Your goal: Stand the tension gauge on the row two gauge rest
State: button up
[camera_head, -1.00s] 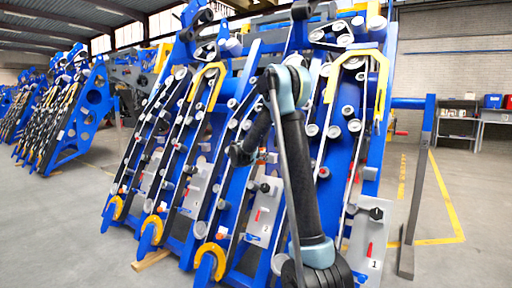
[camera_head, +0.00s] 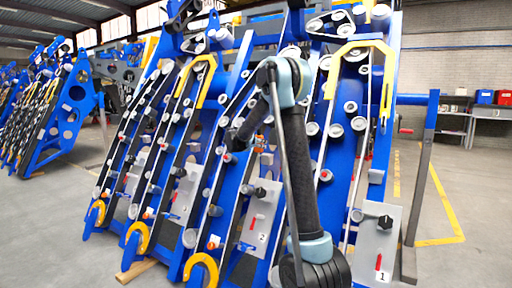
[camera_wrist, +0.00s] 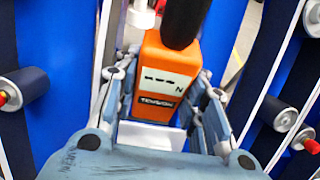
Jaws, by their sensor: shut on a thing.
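The orange tension gauge (camera_wrist: 152,102), with a pale display face marked "N" and "TENSION", is in the wrist view. My gripper (camera_wrist: 165,88) is shut on it, with a linked finger at each side. A black cylinder and a white round part appear just beyond the gauge's upper end. A whitish block lies below it; I cannot tell whether it is a rest. In the head view my arm covers the gripper and gauge. The row two plate (camera_head: 262,205), labelled "2", stands left of my arm. I cannot make out the gauge rest there.
The tilted blue chassis (camera_head: 225,118) with belts, rollers and yellow hooks fills the middle. The row one plate (camera_head: 386,226) is right of my arm. A blue bar on a grey post (camera_head: 424,170) stands at the right. Open floor (camera_head: 465,205) lies beyond it.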

jog(key=shift+a+r, duration=0.1)
jog(key=shift+a, duration=0.7)
jog(key=w+d, duration=0.2)
jog(key=w, duration=0.1)
jog(key=w+d, duration=0.2)
jog(key=w, duration=0.1)
jog(key=w+d, duration=0.3)
jog(key=shift+w+d, duration=0.1)
jog(key=shift+w, duration=0.25)
jog(key=shift+f, duration=1.9)
jog(key=shift+f, duration=0.3)
jog(key=o, duration=1.2)
jog(key=shift+o, duration=0.2)
jog(key=v, duration=1.2)
